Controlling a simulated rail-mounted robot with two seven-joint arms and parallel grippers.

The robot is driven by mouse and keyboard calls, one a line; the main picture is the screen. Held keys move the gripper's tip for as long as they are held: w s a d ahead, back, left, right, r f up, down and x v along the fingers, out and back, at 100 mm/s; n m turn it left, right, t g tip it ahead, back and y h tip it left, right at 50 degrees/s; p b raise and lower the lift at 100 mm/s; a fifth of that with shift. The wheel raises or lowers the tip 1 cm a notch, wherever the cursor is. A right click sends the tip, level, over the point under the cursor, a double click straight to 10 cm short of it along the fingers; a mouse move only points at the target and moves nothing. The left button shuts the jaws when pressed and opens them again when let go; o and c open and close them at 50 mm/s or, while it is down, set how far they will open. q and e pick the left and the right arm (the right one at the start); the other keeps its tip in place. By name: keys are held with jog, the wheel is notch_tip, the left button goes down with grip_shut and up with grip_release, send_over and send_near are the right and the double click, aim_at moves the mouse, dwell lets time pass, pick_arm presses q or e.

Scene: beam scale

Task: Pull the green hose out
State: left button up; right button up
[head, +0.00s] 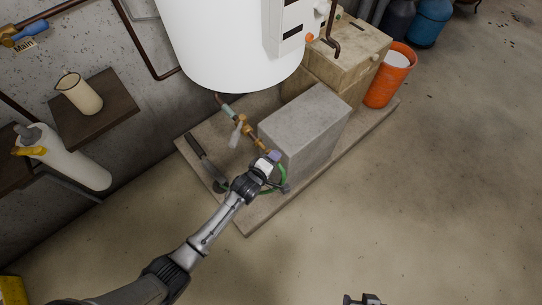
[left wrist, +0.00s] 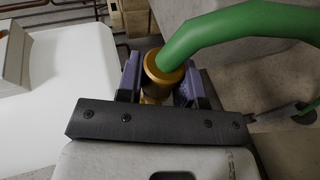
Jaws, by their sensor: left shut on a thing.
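The green hose (head: 281,176) shows as a short curve by my left gripper, beside a grey block. In the left wrist view the hose (left wrist: 228,26) bends up and right from a brass end fitting (left wrist: 163,66). My left gripper (head: 274,158) is shut on this fitting, with purple pads (left wrist: 158,82) on both sides of it. A brass valve (head: 243,121) sits on the pipe under the white tank, close to the gripper. Whether the fitting still joins the valve is hidden. A dark part at the bottom edge seems to be my right gripper (head: 363,299); its fingers are unclear.
The white tank (head: 235,45) stands above a concrete slab (head: 249,222). The grey block (head: 305,128) is just right of the gripper. An orange bucket (head: 391,76) and a tan box stand behind. A shelf with a jug (head: 79,94) is left. The floor at right is clear.

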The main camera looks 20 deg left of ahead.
pick_arm(q)
jog(key=shift+s+d, duration=0.4)
jog(key=shift+d, duration=0.25)
jog(key=shift+p, duration=0.3)
jog(key=shift+r+p, duration=2.15)
jog(key=shift+r, duration=0.05)
jog(key=shift+r+p, duration=1.8)
